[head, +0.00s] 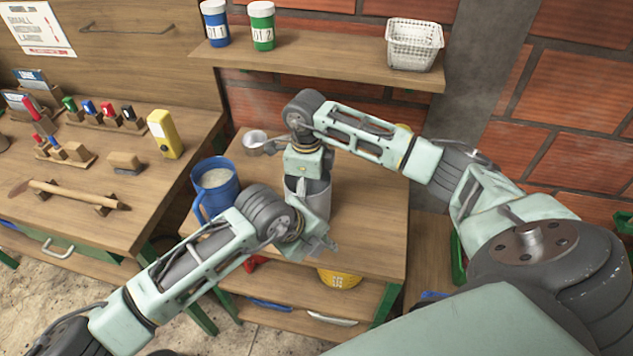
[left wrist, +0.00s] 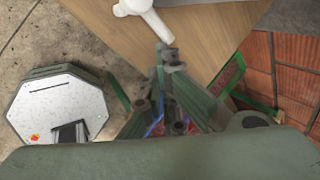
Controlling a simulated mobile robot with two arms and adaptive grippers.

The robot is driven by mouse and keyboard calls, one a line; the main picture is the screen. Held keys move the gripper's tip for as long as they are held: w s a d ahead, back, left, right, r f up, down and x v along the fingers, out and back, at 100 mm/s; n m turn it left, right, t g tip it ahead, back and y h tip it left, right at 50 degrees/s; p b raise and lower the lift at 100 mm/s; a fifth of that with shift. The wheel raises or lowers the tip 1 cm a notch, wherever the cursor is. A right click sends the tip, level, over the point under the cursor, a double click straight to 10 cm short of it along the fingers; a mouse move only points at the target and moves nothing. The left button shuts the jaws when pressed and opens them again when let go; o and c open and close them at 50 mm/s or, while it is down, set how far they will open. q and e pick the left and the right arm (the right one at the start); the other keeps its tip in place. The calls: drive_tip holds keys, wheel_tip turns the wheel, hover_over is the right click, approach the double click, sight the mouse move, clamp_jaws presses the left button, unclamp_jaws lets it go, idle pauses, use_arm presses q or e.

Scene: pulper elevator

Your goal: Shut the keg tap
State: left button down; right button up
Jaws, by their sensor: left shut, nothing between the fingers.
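A grey keg-like vessel (head: 318,197) stands on the wooden table, largely hidden behind my arms. My left gripper (head: 320,243) is in front of it, low at its near side. In the left wrist view its fingers (left wrist: 172,62) are closed together and empty. Just beyond the fingertips there, a white spout or lever-like part (left wrist: 143,10), perhaps the tap, sticks out over the table top. I cannot tell whether it is touched or which way the tap is set. My right arm reaches over the vessel from the right; its fingers are not clearly visible.
A blue jug (head: 215,187) with pale contents stands left of the vessel. A small white cup (head: 255,137) is behind it. A yellow bucket (head: 340,278) is on the lower shelf. A shelf (head: 330,58) with two jars and a white basket (head: 414,47) is above.

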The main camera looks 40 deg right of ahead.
use_arm(q)
drive_tip(key=s+a+r, duration=0.3)
drive_tip(key=r, duration=0.6)
drive_tip(key=shift+s+a, duration=0.15)
drive_tip(key=shift+a, duration=0.2)
use_arm(e)
drive_tip(key=o, duration=1.3)
drive_tip(key=shift+o, duration=0.2)
wheel_tip(320, 180, up, 12)
